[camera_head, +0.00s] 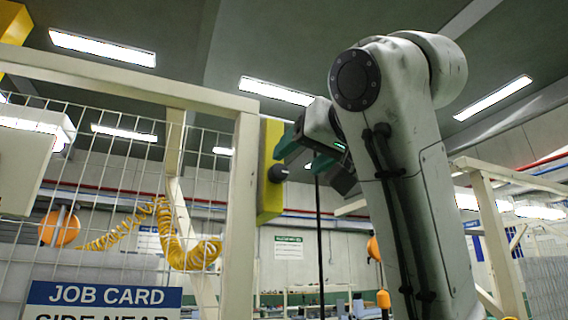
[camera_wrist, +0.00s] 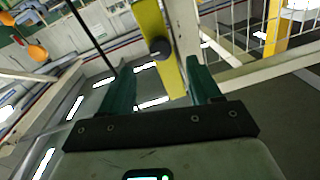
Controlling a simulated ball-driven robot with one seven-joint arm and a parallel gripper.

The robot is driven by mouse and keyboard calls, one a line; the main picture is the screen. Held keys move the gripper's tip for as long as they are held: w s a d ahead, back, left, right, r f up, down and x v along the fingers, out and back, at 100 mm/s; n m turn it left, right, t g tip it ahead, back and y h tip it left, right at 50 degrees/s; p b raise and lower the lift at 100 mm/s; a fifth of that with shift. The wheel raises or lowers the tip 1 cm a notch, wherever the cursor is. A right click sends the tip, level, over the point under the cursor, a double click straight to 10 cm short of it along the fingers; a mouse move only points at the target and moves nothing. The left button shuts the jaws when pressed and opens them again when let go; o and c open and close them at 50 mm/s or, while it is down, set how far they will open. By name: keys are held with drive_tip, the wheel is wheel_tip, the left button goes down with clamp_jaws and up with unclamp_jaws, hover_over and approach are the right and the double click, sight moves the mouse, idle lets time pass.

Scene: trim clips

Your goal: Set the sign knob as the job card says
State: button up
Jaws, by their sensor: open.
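A black round knob (camera_head: 278,173) sticks out of a yellow box (camera_head: 269,205) fixed to the cream post. In the wrist view the knob (camera_wrist: 160,48) shows on the yellow box (camera_wrist: 152,18), between and beyond my green fingers. My gripper (camera_head: 296,158) is open and empty, close to the knob with no clear contact. The gripper also shows in the wrist view (camera_wrist: 160,70). The job card (camera_head: 103,296) at the lower left reads "JOB CARD" and "SIDE NEAR"; the rest is cut off by the picture edge. No sign face or knob marking is readable.
A wire mesh panel (camera_head: 110,180) in a cream frame (camera_head: 243,215) stands left of the knob. A yellow coiled hose (camera_head: 185,248) and an orange reel (camera_head: 59,229) show behind the mesh. A dark vertical rod (camera_head: 319,235) stands right of the box.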

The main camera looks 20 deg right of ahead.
sight(281, 171)
drive_tip(key=w, duration=0.2)
drive_tip(key=w+p, duration=0.1)
drive_tip(key=w, duration=0.1)
drive_tip(key=w+p, duration=0.1)
drive_tip(key=w, duration=0.1)
drive_tip(key=shift+w+a, duration=0.25)
drive_tip(key=shift+w, duration=0.15)
drive_tip(key=shift+c, duration=0.3)
drive_tip(key=c, duration=1)
